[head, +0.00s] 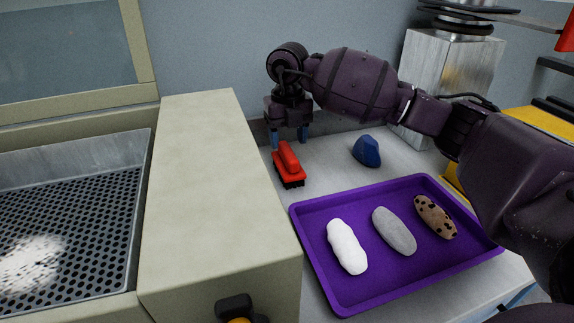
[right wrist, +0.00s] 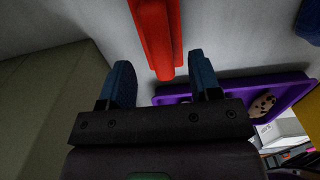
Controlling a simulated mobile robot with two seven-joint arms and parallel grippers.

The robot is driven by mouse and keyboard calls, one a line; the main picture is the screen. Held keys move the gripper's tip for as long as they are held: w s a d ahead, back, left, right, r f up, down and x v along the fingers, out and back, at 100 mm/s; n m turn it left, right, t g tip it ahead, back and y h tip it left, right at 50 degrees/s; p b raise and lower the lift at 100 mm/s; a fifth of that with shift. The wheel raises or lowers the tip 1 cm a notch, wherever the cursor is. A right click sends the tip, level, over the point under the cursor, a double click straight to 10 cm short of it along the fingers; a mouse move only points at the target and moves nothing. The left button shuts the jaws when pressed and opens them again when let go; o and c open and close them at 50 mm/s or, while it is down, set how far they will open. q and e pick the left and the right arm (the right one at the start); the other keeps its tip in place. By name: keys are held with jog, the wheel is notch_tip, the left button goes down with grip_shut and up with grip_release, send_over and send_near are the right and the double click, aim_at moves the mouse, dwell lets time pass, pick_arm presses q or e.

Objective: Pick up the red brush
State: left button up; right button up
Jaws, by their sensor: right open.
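The red brush (head: 288,164) lies on the light counter, with its red handle on top and dark bristles below. My right gripper (head: 289,136) is just behind it in the head view, fingers pointing down, open and empty. In the right wrist view the brush's red handle (right wrist: 156,36) lies ahead of the gripper (right wrist: 160,62), its near end in line with the gap between the blue fingertips. I cannot tell the exact height of the fingers over it. My left gripper is not in view.
A purple tray (head: 352,306) with white, grey and spotted brown rolls is in front and to the right. A blue lump (head: 367,151) lies right of the brush. A beige machine housing (head: 215,190) rises close on the left. A wall stands behind.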

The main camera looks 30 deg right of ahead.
aim_at(288, 150)
notch_tip(288, 150, down, 4)
jog(key=shift+f+b, duration=0.15)
jog(key=shift+b, duration=0.25)
jog(key=shift+f, duration=0.1)
jog(key=shift+c, duration=0.9)
grip_shut()
jog(key=shift+r, duration=0.25)
